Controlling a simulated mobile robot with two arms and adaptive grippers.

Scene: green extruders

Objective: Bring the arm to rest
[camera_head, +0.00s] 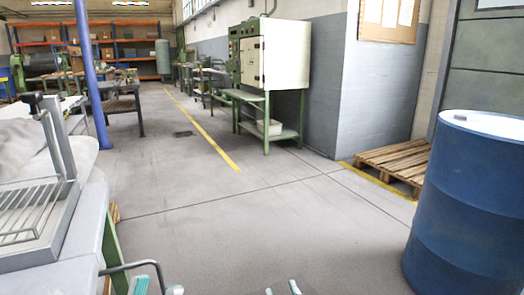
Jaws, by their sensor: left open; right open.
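My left gripper (158,289) shows only its fingertips at the bottom edge, left of the middle. The tips are apart with nothing seen between them. My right gripper (281,290) also shows only its fingertips at the bottom edge, near the middle. They are apart, with bare floor seen between them. The rest of both grippers and both arms is below the picture.
A grey bench (75,240) with a wire rack (32,212) stands close at left; a bent bar (135,265) sits near my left gripper. A blue drum (468,215) stands close at right. A wooden pallet (398,160) lies behind it. The middle floor is clear.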

